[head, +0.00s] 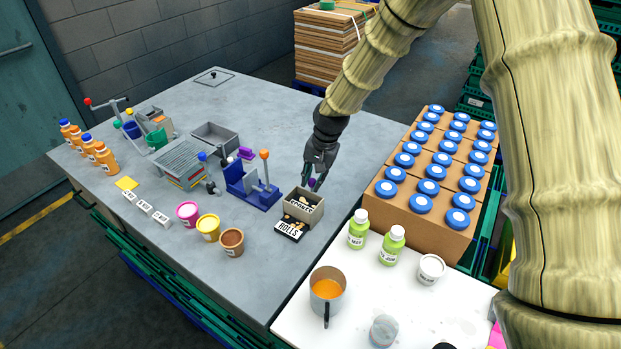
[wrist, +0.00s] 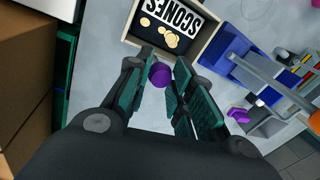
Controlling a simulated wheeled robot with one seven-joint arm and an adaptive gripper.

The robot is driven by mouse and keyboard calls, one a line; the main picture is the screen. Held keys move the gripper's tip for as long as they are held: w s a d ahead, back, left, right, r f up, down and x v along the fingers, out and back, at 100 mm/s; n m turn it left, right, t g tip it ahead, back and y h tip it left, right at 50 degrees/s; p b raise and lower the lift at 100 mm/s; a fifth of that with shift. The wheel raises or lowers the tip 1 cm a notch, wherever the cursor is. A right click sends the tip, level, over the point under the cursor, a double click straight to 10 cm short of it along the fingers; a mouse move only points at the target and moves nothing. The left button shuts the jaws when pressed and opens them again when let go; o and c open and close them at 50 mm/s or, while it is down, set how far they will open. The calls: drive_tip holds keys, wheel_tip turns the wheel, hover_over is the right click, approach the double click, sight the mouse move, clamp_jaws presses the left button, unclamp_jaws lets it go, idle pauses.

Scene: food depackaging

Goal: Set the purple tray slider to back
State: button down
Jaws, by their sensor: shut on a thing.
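A small round purple knob (wrist: 159,75) sits between my fingertips in the wrist view. It also shows as a small purple spot (head: 311,183) under my gripper in the head view. My gripper (head: 313,176) points down at the far edge of the SCONES box (head: 291,211) and is shut on the knob. The same box (wrist: 134,14) lies just beyond the fingertips in the wrist view, with round pale pieces pictured or lying inside. Whether the knob is joined to the box or a slider is hidden by my fingers.
A blue press (head: 252,190) with an orange-knobbed lever stands left of the box. A small purple block (head: 246,153) lies behind the press. Cartons with blue lids (head: 421,205) stand to the right. Bare grey table (head: 345,135) lies behind my gripper.

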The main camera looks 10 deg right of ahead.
drive_tip(key=w+d+b, duration=0.1)
drive_tip(key=w+d, duration=0.3)
drive_tip(key=d, duration=0.1)
drive_tip(key=shift+w+f, duration=0.15)
drive_tip(key=shift+w, duration=0.15)
drive_tip(key=c, duration=1.4)
unclamp_jaws()
drive_tip(key=shift+d+f, duration=0.1)
drive_tip(key=shift+o, duration=1)
drive_tip(key=shift+w+f, duration=0.1)
drive_tip(key=shift+w, duration=0.2)
drive_tip(key=v, duration=1.2)
drive_tip(key=shift+w, duration=0.1)
